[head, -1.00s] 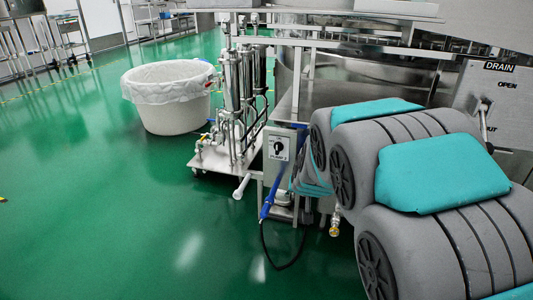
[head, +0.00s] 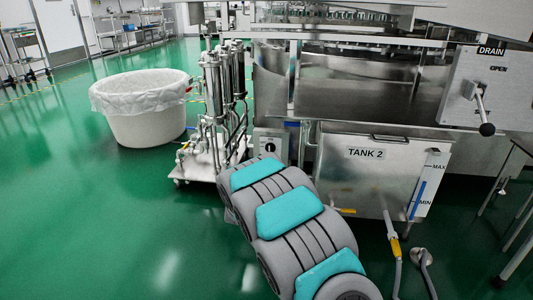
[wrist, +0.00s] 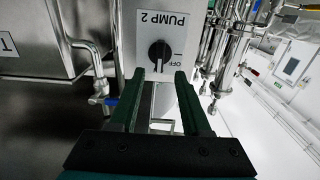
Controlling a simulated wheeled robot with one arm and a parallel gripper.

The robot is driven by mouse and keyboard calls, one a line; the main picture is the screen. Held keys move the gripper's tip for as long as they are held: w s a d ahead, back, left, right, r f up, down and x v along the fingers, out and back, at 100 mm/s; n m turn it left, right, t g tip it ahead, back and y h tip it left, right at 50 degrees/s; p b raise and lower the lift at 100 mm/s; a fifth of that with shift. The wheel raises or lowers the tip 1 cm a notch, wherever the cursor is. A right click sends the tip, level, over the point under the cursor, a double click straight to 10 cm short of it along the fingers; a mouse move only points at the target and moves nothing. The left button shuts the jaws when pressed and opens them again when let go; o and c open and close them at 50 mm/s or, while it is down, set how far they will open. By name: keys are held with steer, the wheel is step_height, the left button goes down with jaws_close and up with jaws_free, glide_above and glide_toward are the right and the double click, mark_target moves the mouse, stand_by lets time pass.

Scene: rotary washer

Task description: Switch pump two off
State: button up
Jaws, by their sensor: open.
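The pump two switch is a black rotary knob (wrist: 160,51) on a pale grey box marked "PUMP 2" (wrist: 155,20), upside down in the wrist view. "OFF" and a short line mark show beside the knob; I cannot tell surely which mark it points to. In the head view the switch box (head: 270,138) stands at the tank's left front corner, its lower part hidden by my arm. My gripper (wrist: 160,76) is open and empty, its two dark green fingers spread in front of the box with the knob between and beyond their tips. Contact is not visible.
A steel tank marked "TANK 2" (head: 350,180) stands right of the box, with a drain lever (head: 487,128) above right. A pipe with a blue-handled valve (wrist: 108,100) is close left of my fingers in the wrist view. A filter cart (head: 214,150) and lined white tub (head: 145,125) stand left.

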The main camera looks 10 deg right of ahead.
mark_target(269, 150)
steer(key=shift+x, duration=3.45)
jaws_close()
